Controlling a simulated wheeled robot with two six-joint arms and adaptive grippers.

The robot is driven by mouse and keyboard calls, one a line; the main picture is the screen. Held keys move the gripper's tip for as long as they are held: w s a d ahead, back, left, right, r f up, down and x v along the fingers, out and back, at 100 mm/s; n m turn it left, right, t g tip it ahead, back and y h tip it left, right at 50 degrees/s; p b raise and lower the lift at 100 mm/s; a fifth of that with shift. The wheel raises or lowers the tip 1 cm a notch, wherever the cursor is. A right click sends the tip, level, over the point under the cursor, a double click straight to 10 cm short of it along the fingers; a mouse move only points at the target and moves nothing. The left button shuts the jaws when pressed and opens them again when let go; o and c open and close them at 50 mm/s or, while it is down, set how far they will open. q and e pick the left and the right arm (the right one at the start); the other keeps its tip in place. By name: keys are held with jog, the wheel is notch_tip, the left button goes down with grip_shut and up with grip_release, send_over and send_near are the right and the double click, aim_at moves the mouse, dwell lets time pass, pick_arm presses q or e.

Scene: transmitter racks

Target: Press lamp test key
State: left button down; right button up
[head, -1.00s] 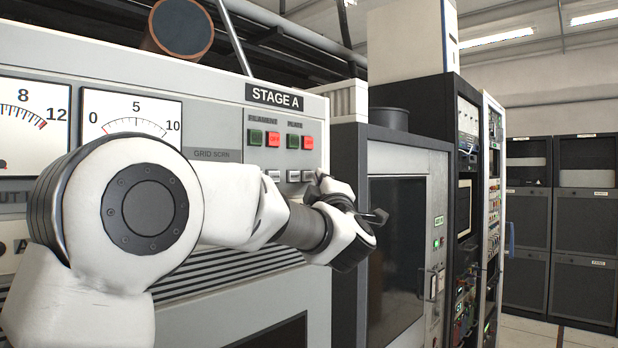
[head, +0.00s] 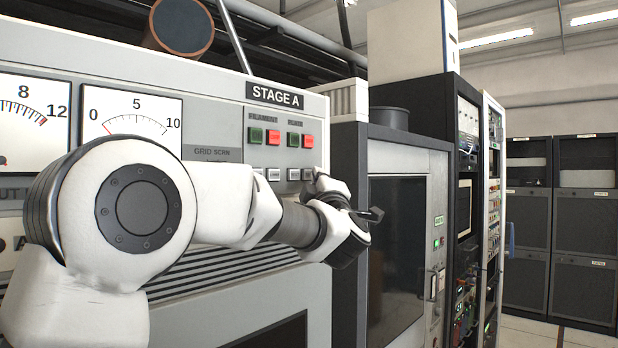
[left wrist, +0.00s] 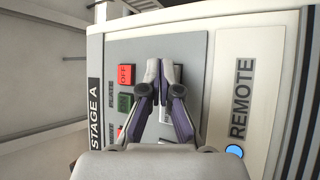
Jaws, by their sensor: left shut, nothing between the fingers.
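The grey transmitter panel labelled STAGE A (head: 275,96) carries small white keys (head: 273,174) below its green and red buttons. Their lettering is too small to read, so I cannot tell which is the lamp test key. My left gripper (head: 338,198) is in front of the panel's right edge, near these keys. In the left wrist view the gripper (left wrist: 167,68) is shut and empty, its tips over the panel's key area. White keys (left wrist: 163,115) show partly between and behind the fingers; the fingers hide others. I cannot tell whether the tips touch anything. My right gripper is not in view.
Green (head: 256,136) and red (head: 307,141) buttons sit close above the keys. A REMOTE label (left wrist: 241,98) with a blue round light (left wrist: 235,151) lies beside the key area in the left wrist view. A dark cabinet (head: 400,240) stands right of the panel.

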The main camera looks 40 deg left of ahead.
pick_arm(q)
jog(key=shift+a, duration=0.35)
dwell(0.7)
jog(key=shift+d, duration=0.15)
jog(key=shift+d+b, duration=0.4)
jog(key=shift+d, duration=0.25)
jog(key=d, duration=0.5)
jog(key=shift+s, duration=0.25)
dwell(0.6)
